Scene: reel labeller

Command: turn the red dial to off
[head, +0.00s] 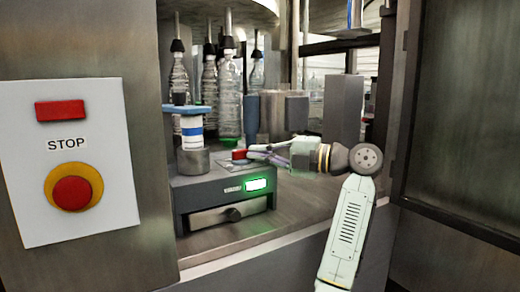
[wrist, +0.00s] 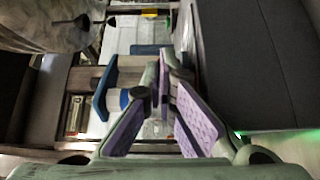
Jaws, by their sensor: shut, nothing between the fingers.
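The small red dial (head: 239,154) sits on top of the dark grey labeller box (head: 225,190), behind its lit green display (head: 257,184). My gripper (head: 252,152) reaches in from the right with its fingertips right at the dial. I cannot tell whether they touch it. The fingers are shut and hold nothing. In the wrist view my gripper (wrist: 165,70) shows its lavender pads slanting together towards the tips. I cannot make out the dial in that view, nor which setting it points to.
A reel with blue and white bands (head: 192,130) stands on the box's left side. Bottles (head: 229,95) hang behind. A STOP panel with a red button (head: 72,193) is on the left wall. A dark door (head: 460,100) stands at right. The counter right of the box is clear.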

